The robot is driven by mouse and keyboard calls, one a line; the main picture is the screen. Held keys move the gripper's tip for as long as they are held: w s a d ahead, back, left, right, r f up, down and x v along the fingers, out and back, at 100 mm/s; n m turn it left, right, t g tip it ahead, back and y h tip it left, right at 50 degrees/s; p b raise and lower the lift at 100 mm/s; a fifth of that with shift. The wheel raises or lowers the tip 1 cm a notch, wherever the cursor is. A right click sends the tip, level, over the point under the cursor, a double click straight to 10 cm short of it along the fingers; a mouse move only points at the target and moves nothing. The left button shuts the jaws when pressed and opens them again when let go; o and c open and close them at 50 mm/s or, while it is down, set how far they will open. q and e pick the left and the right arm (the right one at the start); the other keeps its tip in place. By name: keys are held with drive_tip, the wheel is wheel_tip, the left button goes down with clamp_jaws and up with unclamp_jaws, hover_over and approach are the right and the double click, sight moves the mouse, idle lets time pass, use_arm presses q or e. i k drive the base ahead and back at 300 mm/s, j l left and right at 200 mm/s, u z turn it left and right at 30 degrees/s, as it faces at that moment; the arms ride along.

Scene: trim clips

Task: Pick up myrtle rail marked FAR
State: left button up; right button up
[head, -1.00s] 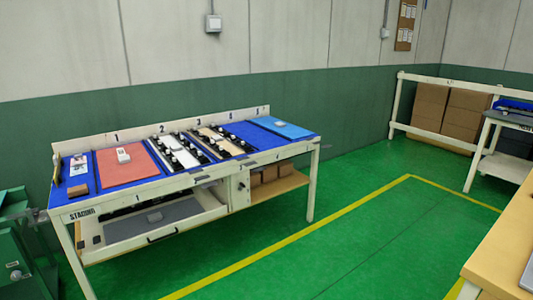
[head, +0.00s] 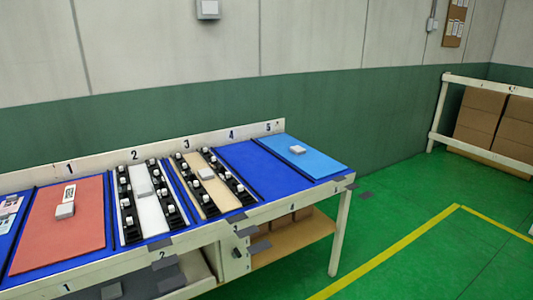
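I cannot make out a myrtle rail or the word FAR on anything in view. The staging table (head: 262,212) stands ahead with numbered bays. A white panel (head: 150,214) lies in bay 2 and a tan panel (head: 212,190) in bay 3. Black strips with small white blocks, such as the strip right of the tan panel (head: 232,178), run along both panels. A grey-white block sits on each panel. Neither of my grippers is in view.
A red panel (head: 60,235) with a small block lies in bay 1, and a light blue panel (head: 310,160) in bay 5. Bay 4 (head: 255,168) looks bare. Green floor (head: 400,235) is open right of the table. Cardboard boxes (head: 480,115) stand behind a white rail at far right.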

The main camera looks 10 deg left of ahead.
sight(238, 191)
drive_tip(key=i+l, duration=0.15)
drive_tip(key=i, duration=0.3)
drive_tip(key=i+l, duration=0.15)
drive_tip(key=i, duration=0.25)
drive_tip(key=i+l, duration=0.15)
drive_tip(key=i, duration=0.3)
drive_tip(key=i+l, duration=0.15)
drive_tip(key=i, duration=0.3)
